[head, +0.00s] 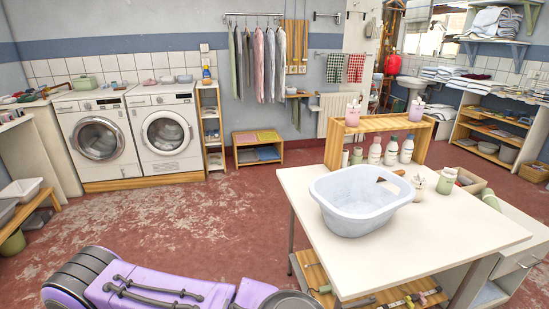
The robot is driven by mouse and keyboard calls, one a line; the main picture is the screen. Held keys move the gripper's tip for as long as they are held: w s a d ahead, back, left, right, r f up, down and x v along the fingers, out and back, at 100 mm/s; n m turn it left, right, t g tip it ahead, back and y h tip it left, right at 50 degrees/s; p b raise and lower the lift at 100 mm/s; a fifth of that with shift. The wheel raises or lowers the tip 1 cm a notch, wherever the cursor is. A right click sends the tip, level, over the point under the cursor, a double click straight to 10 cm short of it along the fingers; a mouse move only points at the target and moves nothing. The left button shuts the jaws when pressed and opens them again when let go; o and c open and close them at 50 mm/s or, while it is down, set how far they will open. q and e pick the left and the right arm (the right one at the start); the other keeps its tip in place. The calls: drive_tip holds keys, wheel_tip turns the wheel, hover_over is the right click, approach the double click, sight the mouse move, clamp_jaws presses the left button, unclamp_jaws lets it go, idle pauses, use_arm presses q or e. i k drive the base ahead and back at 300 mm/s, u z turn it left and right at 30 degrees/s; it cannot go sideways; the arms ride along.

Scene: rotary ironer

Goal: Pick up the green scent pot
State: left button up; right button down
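A small pale green pot (446,181) with a whitish top stands upright on the white table (470,236), near its far right edge, to the right of the white laundry basin (362,200). It looks like the green scent pot; fine detail is too small to tell. A whitish pot (419,187) stands between it and the basin. Two pinkish pots with pale tops, one on the left (352,114) and one on the right (416,110), stand on the wooden shelf. Neither of my grippers shows in the head view.
The table's front and right parts are bare. A drawer unit (518,262) is at the right. Red floor (230,225) lies open to the left.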

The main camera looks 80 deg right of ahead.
sight(445, 185)
drive_tip(key=z, duration=2.75)
